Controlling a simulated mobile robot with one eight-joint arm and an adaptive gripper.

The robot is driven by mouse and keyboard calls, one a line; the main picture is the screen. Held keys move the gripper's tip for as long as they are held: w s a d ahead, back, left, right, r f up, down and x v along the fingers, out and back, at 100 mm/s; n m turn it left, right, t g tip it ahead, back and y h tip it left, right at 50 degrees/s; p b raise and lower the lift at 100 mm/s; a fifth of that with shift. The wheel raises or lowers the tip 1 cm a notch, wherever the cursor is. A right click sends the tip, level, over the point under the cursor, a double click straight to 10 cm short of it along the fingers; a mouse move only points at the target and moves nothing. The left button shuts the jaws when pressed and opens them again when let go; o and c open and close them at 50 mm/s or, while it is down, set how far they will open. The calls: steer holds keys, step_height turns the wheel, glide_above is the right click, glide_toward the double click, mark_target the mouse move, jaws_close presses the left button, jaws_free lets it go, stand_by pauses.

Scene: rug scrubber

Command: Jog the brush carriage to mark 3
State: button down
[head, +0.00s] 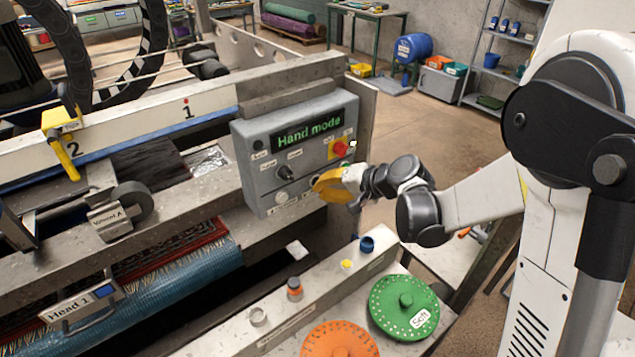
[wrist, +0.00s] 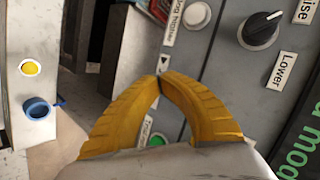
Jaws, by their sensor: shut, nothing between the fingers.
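The grey control panel (head: 262,140) has a green-lit display (head: 307,131) reading "Hand mode", knobs and a red button (head: 340,148). My gripper (head: 322,184) is at its lower right; its yellow fingers are shut and empty. In the wrist view the fingertips (wrist: 159,77) meet over a label strip with a small arrow, between a white button (wrist: 188,14) and a partly hidden green button (wrist: 156,141). I cannot tell whether they touch the panel. The beam (head: 215,100) shows marks 1 and 2; I see no mark 3. I cannot tell which part is the brush carriage.
A ledge in front of the panel holds a blue cup (head: 367,244) and an orange-and-grey knob (head: 294,289). Green (head: 385,318) and orange (head: 345,341) discs lie below. A black knob (wrist: 262,27) is near a "Lower" label. Open floor lies behind the panel at right.

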steer(key=shift+s+d, duration=0.4)
steer(key=shift+s, duration=0.25)
steer(key=shift+s+d+b, duration=0.25)
steer(key=shift+s+d, duration=0.5)
steer(key=shift+s, duration=0.3)
steer(key=shift+s+d+b, duration=0.2)
steer(key=shift+s+d, duration=0.5)
steer(key=shift+s, duration=0.35)
